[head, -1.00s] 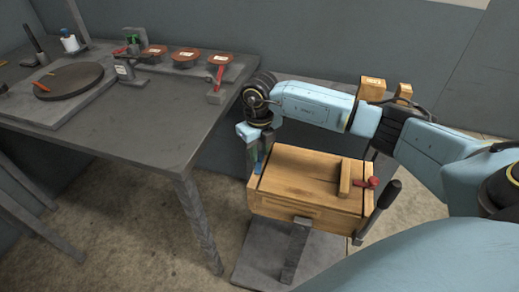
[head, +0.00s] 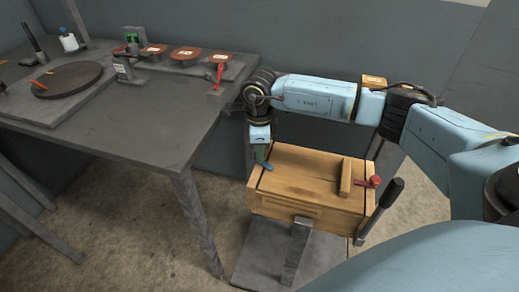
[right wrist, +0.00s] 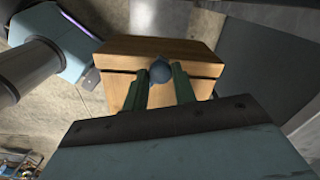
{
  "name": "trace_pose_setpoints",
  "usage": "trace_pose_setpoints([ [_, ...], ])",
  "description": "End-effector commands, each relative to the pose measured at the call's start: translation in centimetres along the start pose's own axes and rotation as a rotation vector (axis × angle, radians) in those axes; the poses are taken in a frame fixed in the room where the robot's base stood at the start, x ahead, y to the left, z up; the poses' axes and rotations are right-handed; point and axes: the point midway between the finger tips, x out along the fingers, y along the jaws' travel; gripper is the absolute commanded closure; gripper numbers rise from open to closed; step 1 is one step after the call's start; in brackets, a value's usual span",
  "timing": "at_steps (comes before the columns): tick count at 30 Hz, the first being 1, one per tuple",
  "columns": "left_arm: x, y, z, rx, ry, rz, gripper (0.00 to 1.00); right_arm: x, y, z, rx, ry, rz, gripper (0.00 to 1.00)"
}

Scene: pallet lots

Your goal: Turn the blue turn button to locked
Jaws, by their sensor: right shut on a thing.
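The wooden box (head: 310,186) stands on a grey stand, its lid closed. My left gripper is not in view.
A red turn button (head: 375,181) is at the box's right end, near a black-gripped lever (head: 392,192). A wooden bar (head: 346,177) lies on the lid. A dark workbench (head: 150,135) with a round plate (head: 68,79) and brown discs stands left.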

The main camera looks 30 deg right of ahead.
Motion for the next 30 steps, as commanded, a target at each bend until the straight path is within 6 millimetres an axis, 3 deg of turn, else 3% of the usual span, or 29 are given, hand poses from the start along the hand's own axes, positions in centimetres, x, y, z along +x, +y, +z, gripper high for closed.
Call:
trace_pose_setpoints([
  [15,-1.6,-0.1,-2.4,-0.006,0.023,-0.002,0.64,-0.1,-0.1,0.0,-0.386,-0.002,-0.003,0.96],
  [30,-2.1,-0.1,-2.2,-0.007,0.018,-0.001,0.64,-0.1,-0.1,0.1,-0.488,-0.003,-0.002,0.96],
])
